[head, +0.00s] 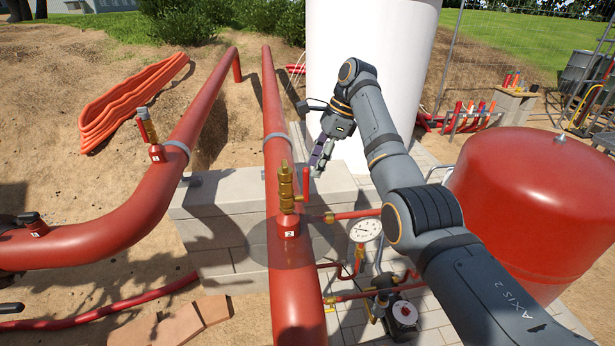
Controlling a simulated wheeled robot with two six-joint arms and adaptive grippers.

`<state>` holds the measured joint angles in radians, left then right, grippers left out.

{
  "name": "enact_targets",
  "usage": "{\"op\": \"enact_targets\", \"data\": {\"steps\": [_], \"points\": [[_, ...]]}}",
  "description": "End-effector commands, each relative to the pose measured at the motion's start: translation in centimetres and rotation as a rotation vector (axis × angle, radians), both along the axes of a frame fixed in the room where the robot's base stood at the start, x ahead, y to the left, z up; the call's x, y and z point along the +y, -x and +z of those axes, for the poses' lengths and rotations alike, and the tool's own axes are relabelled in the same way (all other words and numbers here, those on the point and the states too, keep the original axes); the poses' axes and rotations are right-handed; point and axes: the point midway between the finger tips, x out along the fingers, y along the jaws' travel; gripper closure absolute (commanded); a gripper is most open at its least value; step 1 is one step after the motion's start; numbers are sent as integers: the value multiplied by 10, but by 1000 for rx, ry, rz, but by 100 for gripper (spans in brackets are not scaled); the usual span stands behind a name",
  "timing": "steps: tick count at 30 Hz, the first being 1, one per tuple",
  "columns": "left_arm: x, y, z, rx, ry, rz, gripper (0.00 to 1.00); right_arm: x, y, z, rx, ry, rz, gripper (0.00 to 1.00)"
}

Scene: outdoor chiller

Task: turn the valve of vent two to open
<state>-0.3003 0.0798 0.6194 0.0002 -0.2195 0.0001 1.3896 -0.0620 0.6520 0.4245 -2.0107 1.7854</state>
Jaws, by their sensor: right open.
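Vent two (287,190) is an upright brass valve on the middle red pipe, above a white label reading 2. Its red lever (306,184) stands roughly upright on the right side of the brass body. My right gripper (319,160) is open and empty, just above and to the right of the lever. Its fingers point down and appear apart from the lever, though the depth gap is hard to judge. My left gripper cannot be made out.
Another labelled vent (148,131) stands on the left red pipe (122,217). A pressure gauge (365,230) and small brass-fitted pipes lie right of the middle pipe. A red tank (535,200) stands at right, a white tank (400,60) behind. A low block wall (222,215) runs beneath the pipe.

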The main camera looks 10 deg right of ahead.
Motion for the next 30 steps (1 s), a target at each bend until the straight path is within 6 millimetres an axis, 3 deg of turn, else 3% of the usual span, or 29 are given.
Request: {"op": "enact_targets", "data": {"steps": [1, 6, 12, 17, 30], "points": [[0, 0, 0, 0, 0, 0, 39, -20, -2, -6, 11, 3, -11, 58], [0, 0, 0, 0, 0, 0, 39, -66, -5, -5, 9, 2, -8, 58], [0, 0, 0, 0, 0, 0, 39, -100, -8, -5, 8, 2, -6, 58], [0, 0, 0, 0, 0, 0, 39, -110, -8, -5, 7, 1, -4, 58], [0, -1, -1, 0, 0, 0, 39, -110, -9, -12, 6, 3, -1, 58]]}}
